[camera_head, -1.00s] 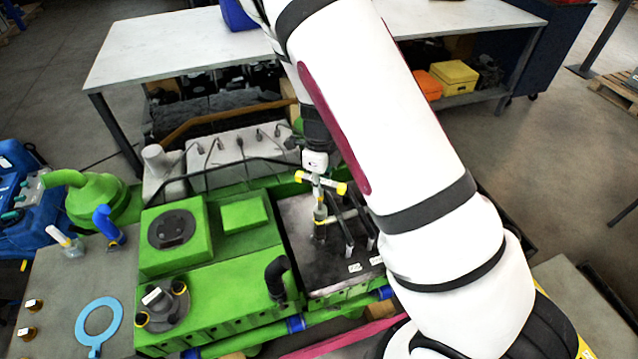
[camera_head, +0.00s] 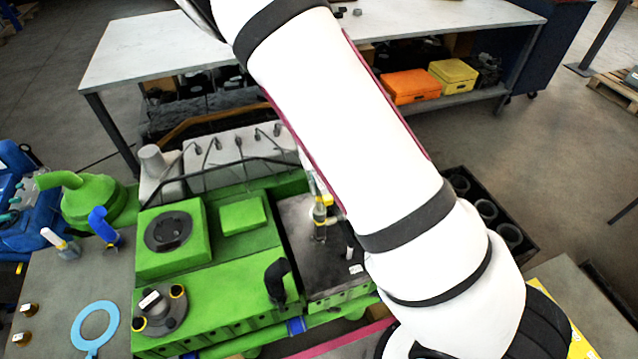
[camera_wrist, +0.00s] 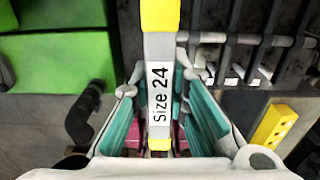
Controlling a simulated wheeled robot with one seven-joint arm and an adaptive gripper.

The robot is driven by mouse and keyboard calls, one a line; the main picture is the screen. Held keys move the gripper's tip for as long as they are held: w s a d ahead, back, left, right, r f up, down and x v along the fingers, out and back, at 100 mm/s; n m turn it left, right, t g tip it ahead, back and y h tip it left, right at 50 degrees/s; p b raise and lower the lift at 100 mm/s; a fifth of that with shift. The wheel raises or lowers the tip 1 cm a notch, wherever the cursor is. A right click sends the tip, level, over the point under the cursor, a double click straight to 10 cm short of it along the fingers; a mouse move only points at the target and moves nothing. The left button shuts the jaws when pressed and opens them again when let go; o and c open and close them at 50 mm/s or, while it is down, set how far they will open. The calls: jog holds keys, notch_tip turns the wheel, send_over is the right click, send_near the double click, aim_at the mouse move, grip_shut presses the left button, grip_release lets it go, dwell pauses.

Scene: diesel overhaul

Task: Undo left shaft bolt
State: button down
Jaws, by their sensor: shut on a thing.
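My gripper (camera_wrist: 163,128) shows in the wrist view with teal pads on both fingers. It is shut on a grey bar tool (camera_wrist: 160,88) with yellow ends and the label "Size 24". In the head view my arm hides the gripper and most of the tool. An upright piece with yellow bands (camera_head: 319,212) shows there beside my arm, over the dark top of the engine block (camera_head: 300,235). Grey shafts and rods (camera_wrist: 240,40) lie at the upper right of the wrist view. I cannot make out the left shaft bolt.
The green engine cover (camera_head: 225,280) with a black bent pipe (camera_head: 276,280) is left of the dark block. A white bench (camera_head: 150,60) stands behind. A black tray with rings (camera_head: 462,178) is right of my arm. A yellow part (camera_wrist: 272,128) is right of my gripper.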

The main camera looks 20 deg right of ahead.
jog(key=shift+f, duration=0.1)
dwell(0.3)
jog(key=shift+f, duration=0.65)
jog(key=n, duration=0.3)
jog(key=shift+r, duration=0.1)
jog(key=c, duration=2.2)
grip_release()
grip_shut()
jog(key=shift+r+p, duration=0.4)
jog(key=shift+r, duration=1.4)
